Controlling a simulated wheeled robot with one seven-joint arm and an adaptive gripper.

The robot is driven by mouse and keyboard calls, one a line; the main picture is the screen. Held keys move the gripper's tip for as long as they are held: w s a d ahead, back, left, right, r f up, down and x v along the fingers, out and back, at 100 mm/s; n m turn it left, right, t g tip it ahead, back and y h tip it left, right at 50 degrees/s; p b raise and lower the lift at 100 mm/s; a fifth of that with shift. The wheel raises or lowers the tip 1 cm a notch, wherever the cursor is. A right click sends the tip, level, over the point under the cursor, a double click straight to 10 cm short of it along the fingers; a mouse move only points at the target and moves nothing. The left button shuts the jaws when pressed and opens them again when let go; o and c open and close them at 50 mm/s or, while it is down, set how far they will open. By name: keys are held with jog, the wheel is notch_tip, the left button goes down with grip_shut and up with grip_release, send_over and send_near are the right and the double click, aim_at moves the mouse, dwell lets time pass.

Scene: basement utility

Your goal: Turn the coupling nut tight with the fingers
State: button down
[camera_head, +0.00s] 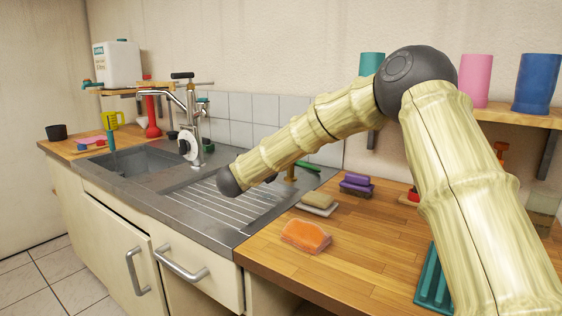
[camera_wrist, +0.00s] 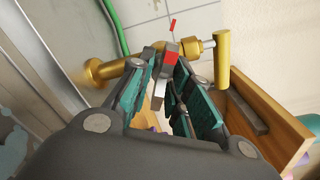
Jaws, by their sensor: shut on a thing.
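In the wrist view, my gripper (camera_wrist: 166,98) has its teal-padded fingers on both sides of a small grey piece with a red face (camera_wrist: 171,58), which looks like the coupling nut. The fingers are closed on it. It sits in line with a brass tap (camera_wrist: 222,68), whose round flange is at the left and whose handle or spout end is at the right.
A green hose (camera_wrist: 114,24) runs close beside the tap. A wooden shelf edge (camera_wrist: 262,122) lies right of my fingers. The ribbed drainer (camera_head: 215,200) is below my arm. An orange sponge (camera_head: 306,236), a pale sponge (camera_head: 318,200) and a purple brush (camera_head: 356,184) lie on the wooden counter.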

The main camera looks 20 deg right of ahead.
jog(key=shift+s+f, duration=0.15)
jog(key=shift+f, duration=0.25)
jog(key=c, duration=1.6)
grip_release()
jog(key=shift+a, duration=0.1)
jog(key=shift+r, duration=0.3)
jog(key=v, duration=1.2)
